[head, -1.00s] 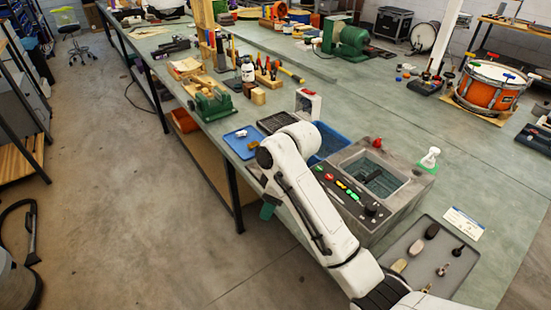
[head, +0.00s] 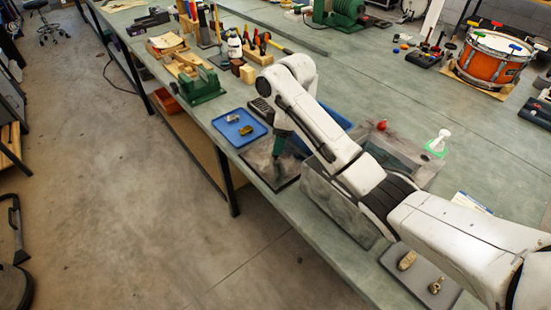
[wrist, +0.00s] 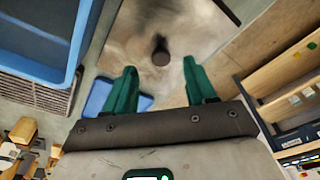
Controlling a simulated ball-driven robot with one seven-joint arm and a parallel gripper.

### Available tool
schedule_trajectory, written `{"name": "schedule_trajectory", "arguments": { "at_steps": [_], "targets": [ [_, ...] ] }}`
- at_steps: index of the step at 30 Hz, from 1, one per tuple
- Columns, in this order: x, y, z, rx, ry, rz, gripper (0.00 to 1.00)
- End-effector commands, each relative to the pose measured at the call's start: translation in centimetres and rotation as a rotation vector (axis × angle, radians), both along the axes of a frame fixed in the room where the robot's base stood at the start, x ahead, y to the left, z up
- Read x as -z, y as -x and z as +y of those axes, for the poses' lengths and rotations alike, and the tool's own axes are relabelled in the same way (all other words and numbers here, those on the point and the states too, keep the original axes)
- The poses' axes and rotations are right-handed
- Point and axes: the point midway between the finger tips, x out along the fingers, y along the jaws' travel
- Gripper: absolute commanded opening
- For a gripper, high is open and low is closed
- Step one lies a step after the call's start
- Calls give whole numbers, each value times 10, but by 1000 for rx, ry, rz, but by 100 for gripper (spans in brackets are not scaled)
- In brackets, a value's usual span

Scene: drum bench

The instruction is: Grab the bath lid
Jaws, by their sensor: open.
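The bath lid (head: 263,158) looks like a greyish, glossy plate with a dark border, lying near the bench's front edge in the head view. In the wrist view the lid (wrist: 185,20) fills the top middle, and its dark round knob (wrist: 161,52) stands just ahead of the space between my fingertips. My gripper (wrist: 160,75) is open, with its two green fingers apart and nothing between them. In the head view my gripper (head: 280,143) points down over the lid. The grey bath (head: 335,200) is partly hidden behind my arm.
A blue tray (head: 240,128) with small parts lies just left of the lid. A blue bin (wrist: 38,35) is at the wrist view's left. A green vise (head: 203,88) and tools stand farther back. A grey tray (head: 425,270) is at the lower right.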

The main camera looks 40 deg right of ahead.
Motion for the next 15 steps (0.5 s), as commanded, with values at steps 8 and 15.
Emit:
{"name": "schedule_trajectory", "arguments": {
  "at_steps": [8, 15],
  "targets": [
    [36, -5, 5, 0, 1, 2, 56],
    [49, -6, 6, -1, 1, 1, 56]
  ]
}}
